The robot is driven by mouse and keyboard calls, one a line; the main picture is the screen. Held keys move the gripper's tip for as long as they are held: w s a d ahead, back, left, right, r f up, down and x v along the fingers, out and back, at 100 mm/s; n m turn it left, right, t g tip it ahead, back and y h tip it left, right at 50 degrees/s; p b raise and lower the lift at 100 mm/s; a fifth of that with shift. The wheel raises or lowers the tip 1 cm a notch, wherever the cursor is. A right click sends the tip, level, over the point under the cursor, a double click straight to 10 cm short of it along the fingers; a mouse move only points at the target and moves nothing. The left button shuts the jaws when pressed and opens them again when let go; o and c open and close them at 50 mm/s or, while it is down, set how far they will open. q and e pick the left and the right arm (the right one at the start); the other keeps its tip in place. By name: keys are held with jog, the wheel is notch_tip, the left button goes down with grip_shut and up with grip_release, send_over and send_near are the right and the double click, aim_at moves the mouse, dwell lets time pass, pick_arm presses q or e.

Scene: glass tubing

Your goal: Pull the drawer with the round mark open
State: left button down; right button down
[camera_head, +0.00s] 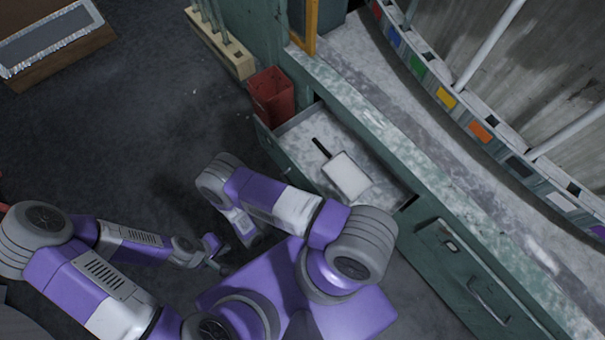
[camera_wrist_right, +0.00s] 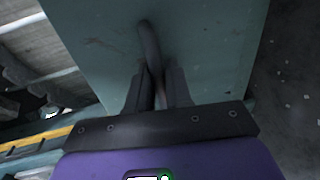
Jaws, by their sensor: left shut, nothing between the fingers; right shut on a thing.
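In the head view, one drawer (camera_head: 293,153) of the green bench is pulled out, its inside showing. I cannot make out any round mark on its front, which is partly hidden by my right arm. In the right wrist view, my right gripper (camera_wrist_right: 157,78) is shut on a dark curved handle (camera_wrist_right: 149,42), fixed to a green drawer front (camera_wrist_right: 210,45). In the head view this gripper is hidden behind my right arm. My left gripper (camera_head: 216,264) is shut and empty, low over the floor and away from the drawers.
A closed drawer (camera_head: 445,245) with a label and handle is to the right.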

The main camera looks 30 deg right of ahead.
jog(key=shift+a, duration=0.3)
jog(key=c, duration=1.2)
grip_release()
jog(key=shift+r, duration=0.15)
